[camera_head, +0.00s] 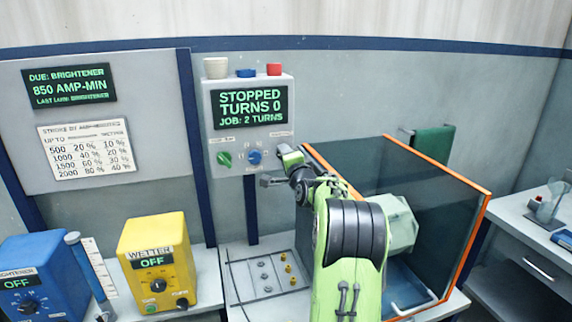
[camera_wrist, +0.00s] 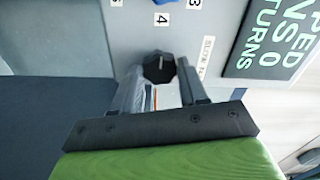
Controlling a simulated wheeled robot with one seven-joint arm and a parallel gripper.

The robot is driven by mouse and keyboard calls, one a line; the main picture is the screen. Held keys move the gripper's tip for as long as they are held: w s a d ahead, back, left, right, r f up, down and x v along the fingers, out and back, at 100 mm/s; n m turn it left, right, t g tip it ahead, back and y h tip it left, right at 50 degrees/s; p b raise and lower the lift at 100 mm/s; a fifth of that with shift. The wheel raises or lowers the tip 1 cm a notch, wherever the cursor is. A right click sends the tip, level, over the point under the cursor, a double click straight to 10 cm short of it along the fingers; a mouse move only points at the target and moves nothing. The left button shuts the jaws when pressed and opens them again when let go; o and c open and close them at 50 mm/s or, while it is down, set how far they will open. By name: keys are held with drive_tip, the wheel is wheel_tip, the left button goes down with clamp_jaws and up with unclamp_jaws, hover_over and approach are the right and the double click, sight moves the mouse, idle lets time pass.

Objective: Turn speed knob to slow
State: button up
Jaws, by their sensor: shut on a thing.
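The speed knob (camera_wrist: 158,67) is dark and faceted, and sits on the grey control box (camera_head: 249,103) beside a small label that is only partly readable. In the wrist view my gripper (camera_wrist: 160,76) has one finger on each side of the knob and is shut on it. A thin pale mark shows on the knob, but its exact setting is hard to tell. In the head view my gripper (camera_head: 275,176) is at the box's lower right, and the knob is hidden there. The display (camera_head: 249,107) reads STOPPED, TURNS 0, JOB: 2 TURNS.
A green knob (camera_head: 224,158) and a blue dial (camera_head: 255,157) are left of my gripper on the box. White, blue and red pieces stand on its top. An orange-edged glass tank (camera_head: 463,247) is at right. Yellow WETTER (camera_head: 157,263) and blue (camera_head: 40,279) units stand at left.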

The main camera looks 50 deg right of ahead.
drive_tip(key=shift+n, duration=0.3)
drive_tip(key=o, duration=1.1)
drive_tip(key=shift+c, duration=0.2)
drive_tip(key=b+v, duration=0.3)
drive_tip(key=v, duration=1.2)
drive_tip(key=shift+s+a, duration=0.15)
drive_tip(key=shift+s, duration=0.2)
